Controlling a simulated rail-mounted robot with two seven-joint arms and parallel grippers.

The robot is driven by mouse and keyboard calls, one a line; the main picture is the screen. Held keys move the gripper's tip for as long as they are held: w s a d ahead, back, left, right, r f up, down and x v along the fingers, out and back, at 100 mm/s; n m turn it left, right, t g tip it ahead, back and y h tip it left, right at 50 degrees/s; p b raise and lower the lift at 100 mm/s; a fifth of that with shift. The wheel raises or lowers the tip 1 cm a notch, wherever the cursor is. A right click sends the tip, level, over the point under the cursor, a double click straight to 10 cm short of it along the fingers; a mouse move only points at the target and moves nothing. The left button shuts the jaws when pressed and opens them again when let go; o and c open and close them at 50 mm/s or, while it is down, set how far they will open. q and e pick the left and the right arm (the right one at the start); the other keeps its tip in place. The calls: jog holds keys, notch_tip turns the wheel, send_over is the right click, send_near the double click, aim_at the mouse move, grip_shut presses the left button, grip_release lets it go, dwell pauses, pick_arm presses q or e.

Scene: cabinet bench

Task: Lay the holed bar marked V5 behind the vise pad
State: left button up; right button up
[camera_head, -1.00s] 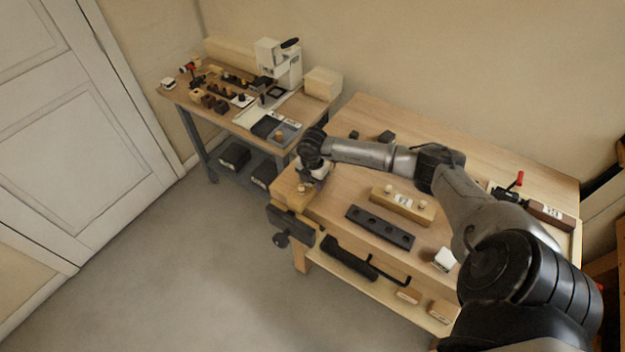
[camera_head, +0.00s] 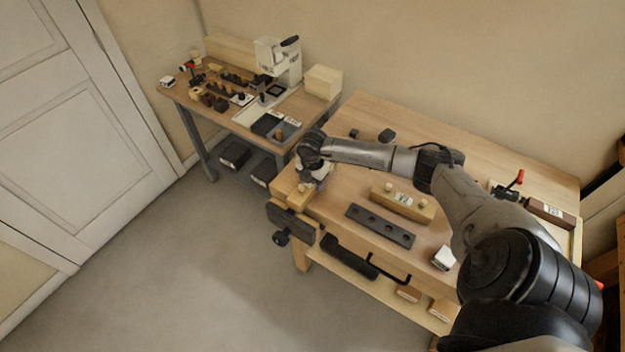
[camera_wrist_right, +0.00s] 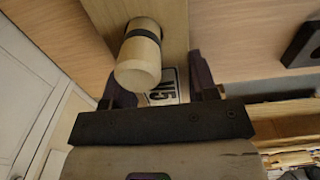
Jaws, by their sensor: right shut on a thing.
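My right gripper (camera_head: 313,178) is low over the left end of the wooden bench, beside the vise (camera_head: 283,219). In the right wrist view its fingers (camera_wrist_right: 157,80) are shut on the two sides of a pale wooden bar (camera_wrist_right: 95,12). A round wooden peg with a dark band (camera_wrist_right: 139,65) stands up from this bar. A white label (camera_wrist_right: 164,88) lies between the fingers; it seems to end in 5, partly hidden by the peg. Wood with a peg shows under the gripper in the head view; the vise pad cannot be told apart there. My left gripper is out of view.
A dark holed bar (camera_head: 380,226) and a pale labelled block with pegs (camera_head: 402,203) lie right of the gripper. A white block (camera_head: 443,258) is near the front edge. Small dark blocks (camera_head: 386,136) are at the back. A second table (camera_head: 180,95) stands left.

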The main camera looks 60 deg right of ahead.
jog(key=shift+f, duration=0.1)
dwell(0.6)
jog(key=o, duration=1.3)
jog(key=shift+o, duration=0.2)
jog(key=shift+r+p, duration=1.8)
jog(key=shift+r, duration=0.15)
jog(key=shift+r+p, duration=1.4)
jog(key=shift+r, duration=0.15)
